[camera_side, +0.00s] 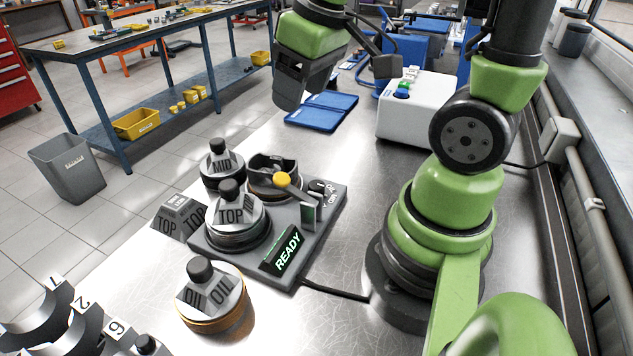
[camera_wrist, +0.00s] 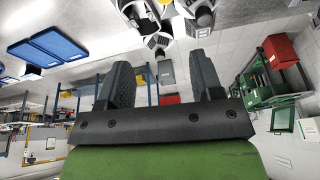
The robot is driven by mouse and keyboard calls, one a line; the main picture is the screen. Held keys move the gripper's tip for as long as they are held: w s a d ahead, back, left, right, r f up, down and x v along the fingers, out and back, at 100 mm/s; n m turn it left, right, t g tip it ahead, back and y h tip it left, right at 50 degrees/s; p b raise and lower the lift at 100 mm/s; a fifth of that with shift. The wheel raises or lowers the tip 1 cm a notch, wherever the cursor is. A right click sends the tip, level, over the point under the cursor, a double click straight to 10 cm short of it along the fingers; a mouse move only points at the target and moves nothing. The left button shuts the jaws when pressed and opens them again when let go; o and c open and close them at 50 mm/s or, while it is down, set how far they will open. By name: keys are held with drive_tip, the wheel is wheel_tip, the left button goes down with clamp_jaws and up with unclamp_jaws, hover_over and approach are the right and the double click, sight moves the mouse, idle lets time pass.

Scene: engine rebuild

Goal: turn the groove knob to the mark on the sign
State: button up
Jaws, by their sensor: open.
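A small dark knob (camera_side: 318,187) with white lettering beside it sits at the far right of the grey base unit (camera_side: 325,222); its setting is too small to read. I cannot tell for certain that it is the groove knob. A grey tent-shaped sign (camera_side: 180,216) reading TOP stands at the base's left. My gripper (camera_side: 288,98) hangs in the air above and behind the base, apart from everything. In the wrist view my gripper (camera_wrist: 163,78) has its two fingers spread with nothing between them. Part of the base unit cluster shows beyond them, upside down.
Black-knobbed pieces marked MID (camera_side: 222,167), TOP (camera_side: 240,212) and OIL (camera_side: 211,296) stand around a yellow-balled lever (camera_side: 283,180). A READY display (camera_side: 282,253) is lit. A white box (camera_side: 415,112) and blue tray (camera_side: 322,110) lie behind. Bare bench lies at front centre.

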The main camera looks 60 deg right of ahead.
sight(317, 184)
drive_tip(key=d+f+n+g, duration=0.1)
drive_tip(key=d+f, duration=0.1)
drive_tip(key=f, duration=0.5)
drive_tip(key=d+f+n+g, duration=0.1)
drive_tip(key=d+f, duration=0.1)
drive_tip(key=f, duration=0.5)
drive_tip(key=d+f+n+g, duration=0.1)
drive_tip(key=d+f, duration=0.1)
drive_tip(key=f, duration=0.6)
drive_tip(key=shift+w+d+g, duration=0.2)
drive_tip(key=shift+w+g, duration=0.1)
drive_tip(key=shift+w, duration=0.1)
drive_tip(key=shift+c, duration=0.4)
drive_tip(key=shift+r, duration=0.1)
drive_tip(key=c, duration=0.8)
drive_tip(key=shift+c, duration=0.2)
drive_tip(key=shift+m, duration=2.8)
